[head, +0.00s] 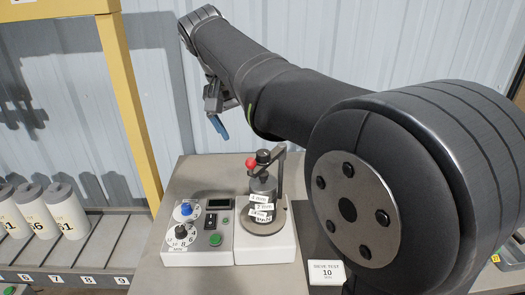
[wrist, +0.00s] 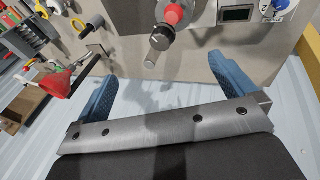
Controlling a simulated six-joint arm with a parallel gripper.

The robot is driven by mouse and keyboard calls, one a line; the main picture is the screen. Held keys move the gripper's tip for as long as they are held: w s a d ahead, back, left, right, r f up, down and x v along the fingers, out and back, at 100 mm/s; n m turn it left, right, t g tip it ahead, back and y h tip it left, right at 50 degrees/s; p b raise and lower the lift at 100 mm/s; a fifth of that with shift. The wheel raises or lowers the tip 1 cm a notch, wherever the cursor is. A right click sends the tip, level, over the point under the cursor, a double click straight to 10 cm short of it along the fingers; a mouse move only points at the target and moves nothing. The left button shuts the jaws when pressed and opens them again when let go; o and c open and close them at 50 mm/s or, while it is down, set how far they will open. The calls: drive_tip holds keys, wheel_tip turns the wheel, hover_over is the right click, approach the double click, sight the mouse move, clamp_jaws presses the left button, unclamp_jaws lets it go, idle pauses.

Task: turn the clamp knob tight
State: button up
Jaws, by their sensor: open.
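The clamp knob (head: 263,157) is a dark knob on top of the clamp, above a grey sieve stack (head: 264,188) with white labels. A red ball (head: 251,163) sits just left of it. In the wrist view the red part (wrist: 174,14) and a dark round knob (wrist: 160,40) show near the top edge, seen from above. My gripper (head: 218,125) is up and to the left of the clamp, in the air and apart from it. In the wrist view its blue fingers (wrist: 170,68) are spread wide with nothing between them. The knob lies beyond the fingertips.
A control box (head: 210,251) with a blue knob, a dark knob, a small display and a green button stands left of the stack. A "sieve test" card (head: 327,272) lies to the right. White cylinders (head: 65,210) stand on a rack at the far left. A red funnel (wrist: 58,82) shows in the wrist view.

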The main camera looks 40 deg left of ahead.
drive_tip(key=v, duration=1)
drive_tip(key=shift+f, duration=0.1)
drive_tip(key=x, duration=1)
drive_tip(key=d+v, duration=0.1)
drive_tip(key=v, duration=0.7)
drive_tip(key=shift+a+r, duration=0.2)
drive_tip(key=shift+a, duration=0.3)
drive_tip(key=shift+f, duration=0.1)
